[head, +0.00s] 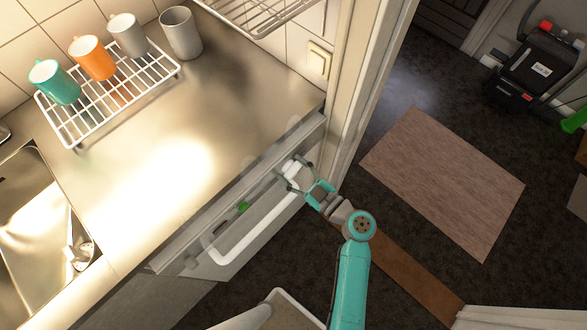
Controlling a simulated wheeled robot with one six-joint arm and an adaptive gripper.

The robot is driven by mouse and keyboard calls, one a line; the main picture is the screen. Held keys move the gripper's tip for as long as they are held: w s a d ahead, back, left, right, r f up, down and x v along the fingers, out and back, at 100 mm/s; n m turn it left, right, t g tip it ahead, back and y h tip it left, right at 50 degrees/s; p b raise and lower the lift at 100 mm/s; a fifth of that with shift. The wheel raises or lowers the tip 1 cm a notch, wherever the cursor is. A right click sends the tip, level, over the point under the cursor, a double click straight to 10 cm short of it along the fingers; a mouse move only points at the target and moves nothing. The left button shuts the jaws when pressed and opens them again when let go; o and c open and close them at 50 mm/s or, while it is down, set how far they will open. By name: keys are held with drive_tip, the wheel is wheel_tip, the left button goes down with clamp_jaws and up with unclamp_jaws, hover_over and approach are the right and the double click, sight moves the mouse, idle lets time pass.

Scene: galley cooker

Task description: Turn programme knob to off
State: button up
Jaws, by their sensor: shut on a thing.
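The programme knob (291,168) is a small white piece on the appliance front just under the worktop edge, right of the middle. My gripper (293,166), teal and grey, reaches it from the lower right. Its two fingers are on either side of the knob and shut on it. The knob's pointer and any markings are too small or hidden to read. The appliance front (205,228) carries a small green piece (243,207) to the left of the knob.
A white curved handle (262,237) runs below the knob. The steel worktop (215,110) holds a white rack (72,136) with mugs, and a grey cup (181,33) beside it. A door frame (350,95) stands close right. A mat (445,180) lies on the floor beyond.

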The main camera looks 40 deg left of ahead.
drive_tip(key=n, duration=0.6)
drive_tip(key=shift+f, duration=0.1)
drive_tip(key=n, duration=0.6)
drive_tip(key=shift+n, duration=0.4)
drive_tip(key=o, duration=1.2)
drive_tip(key=shift+c, duration=0.2)
drive_tip(key=s+d, duration=0.1)
drive_tip(key=d, duration=1.1)
